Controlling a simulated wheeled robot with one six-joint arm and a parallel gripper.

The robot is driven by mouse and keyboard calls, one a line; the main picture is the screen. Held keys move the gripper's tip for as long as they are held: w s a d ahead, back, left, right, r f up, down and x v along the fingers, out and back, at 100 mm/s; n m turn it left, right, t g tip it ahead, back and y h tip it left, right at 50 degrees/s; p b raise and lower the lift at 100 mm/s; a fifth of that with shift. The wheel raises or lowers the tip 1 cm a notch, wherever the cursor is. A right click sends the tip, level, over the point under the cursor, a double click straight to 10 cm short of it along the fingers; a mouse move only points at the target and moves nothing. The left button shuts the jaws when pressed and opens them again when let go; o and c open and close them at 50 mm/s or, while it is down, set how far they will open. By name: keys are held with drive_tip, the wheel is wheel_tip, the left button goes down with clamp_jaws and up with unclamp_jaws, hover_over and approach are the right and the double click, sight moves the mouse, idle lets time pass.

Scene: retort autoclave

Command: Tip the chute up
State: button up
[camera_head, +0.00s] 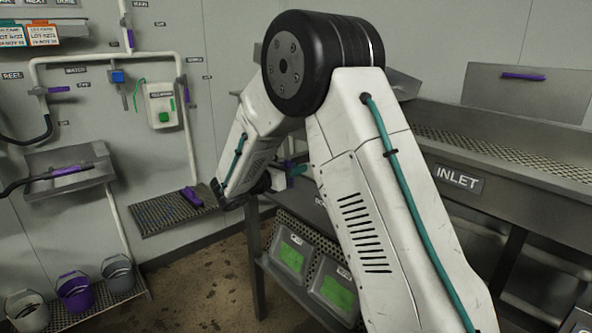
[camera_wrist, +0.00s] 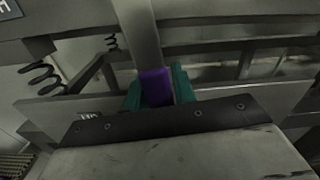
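A flat grey bar (camera_wrist: 138,30) comes down from the top of the wrist view and ends in a purple grip (camera_wrist: 155,87). My gripper (camera_wrist: 157,90) has teal fingers, one on each side of the purple grip, and they look closed against it. In the head view, my gripper is mostly hidden behind my arm; a bit of teal and purple shows at the edge of the bench. I cannot tell for sure which metal part is the chute. A long sloping metal trough with a perforated bed (camera_head: 500,152) stands at the right, above an INLET label (camera_head: 459,178).
Green-labelled boxes (camera_head: 333,294) sit on a shelf under the bench. A perforated ramp (camera_head: 160,216) with a purple handle (camera_head: 193,196) is left of my arm. Buckets (camera_head: 75,291) stand at lower left. The floor between is open.

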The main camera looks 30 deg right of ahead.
drive_tip(key=shift+o, duration=1.2)
drive_tip(key=s+a, duration=0.1)
drive_tip(key=a, duration=0.6)
drive_tip(key=shift+s+a, duration=0.25)
drive_tip(key=shift+a, duration=0.1)
drive_tip(key=shift+w+d, duration=0.2)
drive_tip(key=shift+d, duration=0.75)
drive_tip(key=shift+w+d, duration=0.15)
drive_tip(key=shift+d, duration=0.75)
drive_tip(key=shift+w+d, duration=0.2)
drive_tip(key=shift+d, duration=0.75)
clamp_jaws()
